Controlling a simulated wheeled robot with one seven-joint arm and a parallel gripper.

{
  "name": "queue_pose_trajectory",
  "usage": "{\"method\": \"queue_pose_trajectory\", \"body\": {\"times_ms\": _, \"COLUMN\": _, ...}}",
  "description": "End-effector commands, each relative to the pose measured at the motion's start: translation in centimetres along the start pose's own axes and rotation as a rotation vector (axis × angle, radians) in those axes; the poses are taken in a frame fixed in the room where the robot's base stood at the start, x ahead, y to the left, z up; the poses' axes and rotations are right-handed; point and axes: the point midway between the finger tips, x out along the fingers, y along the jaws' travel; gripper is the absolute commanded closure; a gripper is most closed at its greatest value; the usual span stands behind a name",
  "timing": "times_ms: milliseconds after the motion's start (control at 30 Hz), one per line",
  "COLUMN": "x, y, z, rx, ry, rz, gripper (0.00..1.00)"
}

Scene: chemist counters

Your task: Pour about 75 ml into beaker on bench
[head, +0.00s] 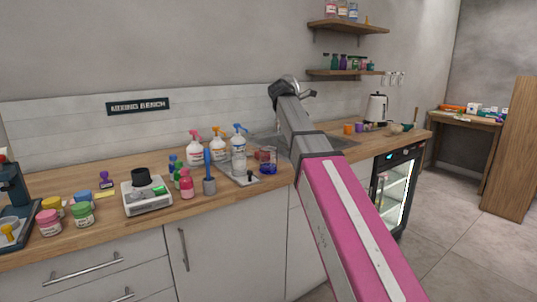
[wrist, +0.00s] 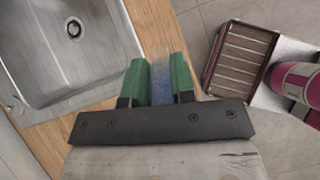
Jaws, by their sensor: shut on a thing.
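In the wrist view my gripper (wrist: 160,70) has its two green fingers closed on either side of a clear, blue-tinted vessel (wrist: 161,80). Its full shape and fill level cannot be read. The gripper is near the sink and the counter's front edge; my arm hides it in the head view. In the head view a small clear beaker-like vessel with blue in it (head: 268,168) shows at the counter's front, left of my arm. I cannot tell whether it is the held one.
The steel sink (wrist: 75,45) lies left in the wrist view. Spray bottles (head: 194,151), a balance (head: 147,194), a pink bottle (head: 186,184) and several colored jars (head: 82,215) crowd the counter's left. Floor is open at right.

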Motion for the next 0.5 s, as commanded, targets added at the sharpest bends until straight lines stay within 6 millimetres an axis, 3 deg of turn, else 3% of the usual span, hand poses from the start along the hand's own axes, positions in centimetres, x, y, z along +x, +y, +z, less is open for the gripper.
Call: {"method": "queue_pose_trajectory", "body": {"times_ms": 500, "x": 5.7, "y": 0.0, "z": 1.1, "rx": 0.001, "ry": 0.312, "rz": -0.001, "gripper": 1.00}}
